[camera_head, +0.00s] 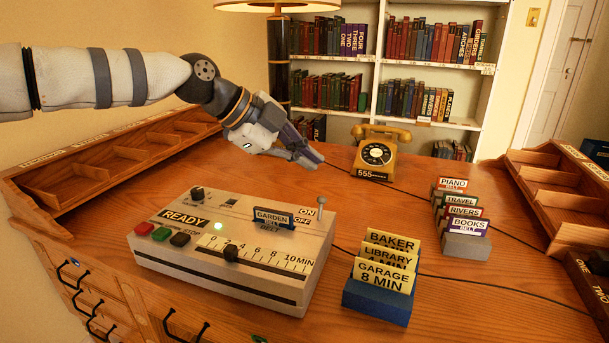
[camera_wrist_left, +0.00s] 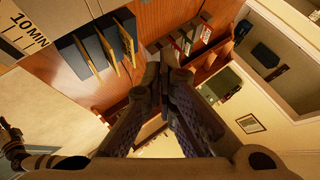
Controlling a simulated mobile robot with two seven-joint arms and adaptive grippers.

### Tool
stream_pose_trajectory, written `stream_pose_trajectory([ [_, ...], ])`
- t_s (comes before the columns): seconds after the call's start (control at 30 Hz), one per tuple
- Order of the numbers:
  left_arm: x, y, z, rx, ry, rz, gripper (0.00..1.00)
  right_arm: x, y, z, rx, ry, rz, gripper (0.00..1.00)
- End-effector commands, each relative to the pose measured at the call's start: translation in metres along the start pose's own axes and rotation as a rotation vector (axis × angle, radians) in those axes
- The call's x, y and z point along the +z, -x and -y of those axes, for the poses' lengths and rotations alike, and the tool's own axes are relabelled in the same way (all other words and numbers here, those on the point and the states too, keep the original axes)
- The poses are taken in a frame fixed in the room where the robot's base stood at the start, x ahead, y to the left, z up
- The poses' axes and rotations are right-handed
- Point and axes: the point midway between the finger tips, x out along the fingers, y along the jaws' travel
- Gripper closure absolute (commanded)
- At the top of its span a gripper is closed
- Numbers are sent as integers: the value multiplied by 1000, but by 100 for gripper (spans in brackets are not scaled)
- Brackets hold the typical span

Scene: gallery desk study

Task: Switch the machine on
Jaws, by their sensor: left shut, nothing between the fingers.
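My left gripper (camera_head: 317,158) is shut and empty, behind and above the machine, apart from the lever. In the left wrist view its fingers (camera_wrist_left: 165,60) meet, and part of the scale (camera_wrist_left: 25,30) shows. My right gripper is out of view.
A blue holder (camera_head: 377,303) with several time cards stands right of the machine. A yellow telephone (camera_head: 377,155) is behind, with cables across the desk. Card blocks (camera_head: 466,243) stand further right. Wooden trays line both sides. Red, green and black buttons (camera_head: 161,233) sit at the machine's front left.

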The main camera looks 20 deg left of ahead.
Motion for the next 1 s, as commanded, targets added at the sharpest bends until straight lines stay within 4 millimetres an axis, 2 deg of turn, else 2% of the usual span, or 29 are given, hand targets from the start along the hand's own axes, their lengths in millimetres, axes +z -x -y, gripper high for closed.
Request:
stream_pose_trajectory([
  [0.2, 4, 41, -1, 15, 6, -1, 100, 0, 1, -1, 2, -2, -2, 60],
  [0.4, 5, 62, 0, 20, 5, -1, 100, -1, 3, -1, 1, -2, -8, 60],
  [1.0, 5, 64, 0, 21, 6, -1, 100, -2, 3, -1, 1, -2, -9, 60],
])
